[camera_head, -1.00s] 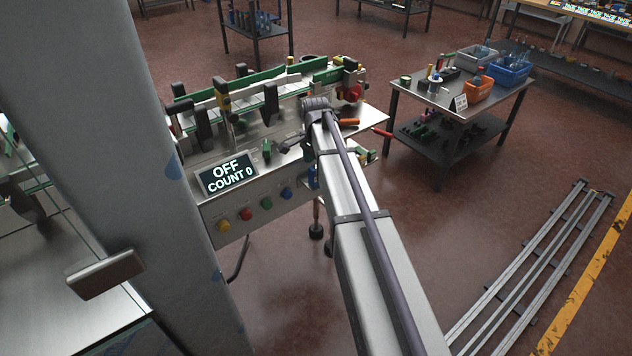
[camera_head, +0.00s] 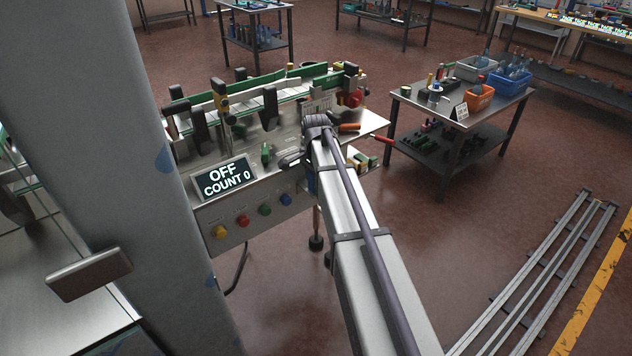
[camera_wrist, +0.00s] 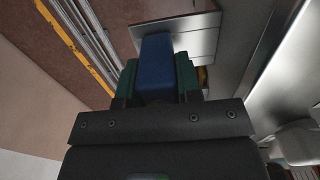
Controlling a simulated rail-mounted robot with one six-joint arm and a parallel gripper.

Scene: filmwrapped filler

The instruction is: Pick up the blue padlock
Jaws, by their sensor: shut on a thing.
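The blue padlock (camera_wrist: 156,62) shows in the wrist view as a plain blue block between the green fingers of my gripper (camera_wrist: 157,78). My gripper is shut on it, with one finger against each side. The padlock's shackle is not visible. A silvery plate edge lies behind the padlock in this view; I cannot tell whether the padlock touches it. In the head view my arm covers the gripper, and a small patch of blue beside the arm's end is too small to identify.
A machine bench (camera_head: 278,180) with green rails and a display (camera_head: 224,178) reading "OFF COUNT 0" stands by my arm's end. A dark two-tier table (camera_head: 420,102) holds bins to the right. Metal rails (camera_head: 545,265) lie on the floor at right. Open floor lies between.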

